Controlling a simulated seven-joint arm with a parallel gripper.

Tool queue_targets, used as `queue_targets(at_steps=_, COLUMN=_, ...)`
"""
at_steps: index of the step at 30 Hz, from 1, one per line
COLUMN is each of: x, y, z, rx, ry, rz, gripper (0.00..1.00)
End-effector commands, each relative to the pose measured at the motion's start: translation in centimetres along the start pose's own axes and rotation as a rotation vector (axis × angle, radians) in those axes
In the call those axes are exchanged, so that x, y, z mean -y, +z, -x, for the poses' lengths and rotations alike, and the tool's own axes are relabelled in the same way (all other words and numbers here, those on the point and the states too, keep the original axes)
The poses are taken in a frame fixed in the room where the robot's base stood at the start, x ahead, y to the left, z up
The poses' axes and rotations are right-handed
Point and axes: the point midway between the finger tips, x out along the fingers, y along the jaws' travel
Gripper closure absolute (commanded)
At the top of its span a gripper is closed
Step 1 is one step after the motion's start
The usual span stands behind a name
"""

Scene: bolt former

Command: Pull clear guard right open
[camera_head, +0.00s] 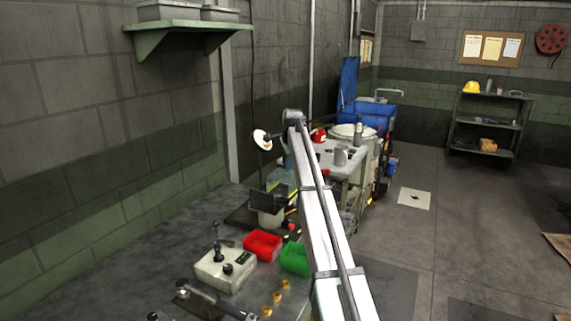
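I cannot pick out the clear guard for certain. A dark flat panel (266,200) stands upright on the bench left of the long pale beam, with a yellow strip beside its right edge. I cannot tell whether it is part of the guard or whether it is open or shut. The pale beam with a grey rod along it runs from the bottom edge up to the middle and hides what lies behind it. I cannot make out my gripper or its fingers anywhere in this view.
On the grey bench (110,255) are a control box (224,270) with black knobs, a red bin (262,244), a green bin (295,258) and small brass-coloured parts (277,297). A cart (342,168) stands behind. The floor (470,230) at right is mostly clear.

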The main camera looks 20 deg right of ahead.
Motion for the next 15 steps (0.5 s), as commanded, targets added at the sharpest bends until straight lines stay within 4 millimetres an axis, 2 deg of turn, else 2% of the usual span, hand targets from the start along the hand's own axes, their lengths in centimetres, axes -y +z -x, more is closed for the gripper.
queue_targets(at_steps=1, x=0.27, y=-0.26, z=-0.02, rx=-0.003, ry=-0.004, rz=-0.002, gripper=0.68)
queue_targets(at_steps=7, x=0.17, y=-0.13, z=0.00, rx=-0.001, ry=-0.001, rz=-0.001, gripper=0.48)
queue_targets(at_steps=15, x=0.09, y=-0.04, z=0.14, rx=0.001, ry=0.000, rz=-0.001, gripper=0.48)
